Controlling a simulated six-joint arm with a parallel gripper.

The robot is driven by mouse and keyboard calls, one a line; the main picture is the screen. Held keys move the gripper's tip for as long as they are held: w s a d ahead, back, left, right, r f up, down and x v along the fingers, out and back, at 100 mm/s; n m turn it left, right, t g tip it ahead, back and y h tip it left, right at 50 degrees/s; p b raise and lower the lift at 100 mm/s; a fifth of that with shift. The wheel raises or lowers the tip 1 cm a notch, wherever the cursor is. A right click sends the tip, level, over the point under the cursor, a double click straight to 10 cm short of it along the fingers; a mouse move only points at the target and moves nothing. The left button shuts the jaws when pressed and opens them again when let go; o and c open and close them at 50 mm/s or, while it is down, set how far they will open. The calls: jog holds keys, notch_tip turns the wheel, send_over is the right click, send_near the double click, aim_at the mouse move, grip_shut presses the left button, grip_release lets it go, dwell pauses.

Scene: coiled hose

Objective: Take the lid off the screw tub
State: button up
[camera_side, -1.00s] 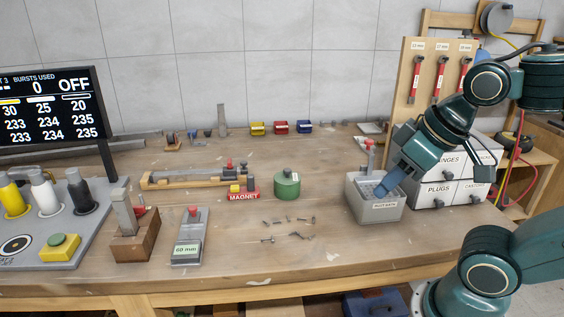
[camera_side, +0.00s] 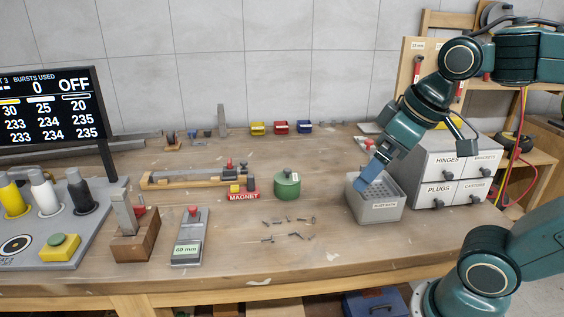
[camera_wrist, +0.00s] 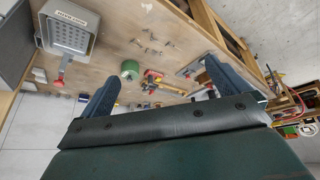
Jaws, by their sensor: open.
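The screw tub (camera_side: 287,188) is a round green tub on the bench, with its green lid (camera_side: 287,174) on and a small knob on top. In the wrist view the tub (camera_wrist: 130,69) lies between my two fingers in the picture, some way off. My gripper (camera_side: 363,187) has blue fingers and is to the right of the tub, apart from it, seen in front of a grey bin. In the wrist view my gripper (camera_wrist: 162,70) has its fingers wide apart with nothing held between them.
The grey perforated bin (camera_side: 382,213) stands close by my gripper. Several loose screws (camera_side: 288,228) lie in front of the tub. A red magnet block (camera_side: 243,196) stands just left of the tub. A labelled drawer cabinet (camera_side: 440,175) is at right. The bench between bin and tub is clear.

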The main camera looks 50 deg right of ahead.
jog(key=w+d+r+n+g, duration=0.1)
jog(key=w+d+r+n, duration=0.15)
jog(key=w, duration=0.65)
jog(key=n+g, duration=0.4)
jog(key=n, duration=0.1)
send_over(288, 169)
notch_tip(288, 169, down, 10)
jog(key=shift+f, duration=0.2)
jog(key=shift+f, duration=0.1)
jog(key=shift+f, duration=4.2)
jog(key=shift+a+f, duration=0.15)
jog(key=shift+f, duration=2.45)
